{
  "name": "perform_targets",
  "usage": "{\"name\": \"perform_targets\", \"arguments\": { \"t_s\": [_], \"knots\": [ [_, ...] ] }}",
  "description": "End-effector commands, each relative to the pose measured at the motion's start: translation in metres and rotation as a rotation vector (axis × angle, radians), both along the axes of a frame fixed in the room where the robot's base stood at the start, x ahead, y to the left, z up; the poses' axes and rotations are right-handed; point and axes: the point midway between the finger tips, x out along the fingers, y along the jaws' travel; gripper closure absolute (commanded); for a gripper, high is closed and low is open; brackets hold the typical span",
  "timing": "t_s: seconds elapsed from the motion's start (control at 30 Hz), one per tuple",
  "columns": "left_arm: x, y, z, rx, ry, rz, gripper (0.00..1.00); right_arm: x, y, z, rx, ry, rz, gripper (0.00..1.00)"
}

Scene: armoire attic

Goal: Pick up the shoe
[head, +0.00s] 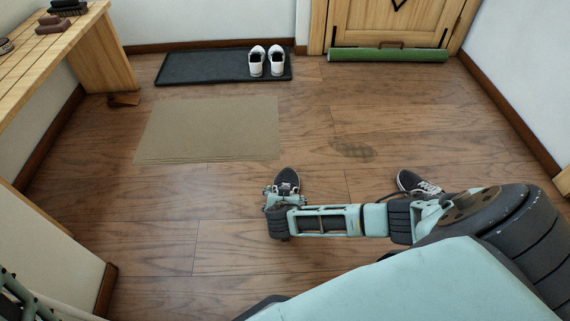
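A dark shoe with a white sole edge and laces (287,179) is on the wood floor near the middle of the head view. My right gripper (283,194) is at its near end, with finger parts on both sides of it. The gripper and wrist hide the shoe's near part, and I cannot tell whether the fingers touch it. A similar dark shoe (418,184) lies to the right, partly behind my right arm. Only a piece of my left arm shows in the bottom left corner; its gripper is out of view.
White shoes (267,61) stand on a dark tray (205,66) by the back wall. A beige mat (210,128) and a dark print mark (352,149) are on the floor. A wooden bench (105,55) is at left. A green roll (388,55) lies before the door.

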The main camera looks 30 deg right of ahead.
Motion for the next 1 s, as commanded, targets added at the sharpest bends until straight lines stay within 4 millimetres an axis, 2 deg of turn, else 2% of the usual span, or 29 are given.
{"name": "perform_targets", "arguments": {
  "t_s": [0.3,0.9,1.0],
  "knots": [
    [-0.0022,-0.0002,0.0013,0.000,-0.006,0.000,0.60,0.0014,-0.0010,-0.0013,0.000,0.000,0.001,0.25],
    [-0.0024,-0.0004,0.0010,0.001,-0.008,0.000,0.60,-0.0002,-0.0034,-0.0024,-0.005,0.004,-0.002,0.77],
    [-0.0023,-0.0003,0.0011,0.000,-0.007,-0.001,0.60,0.0002,-0.0042,-0.0018,-0.007,0.003,-0.003,0.81]
  ]
}}
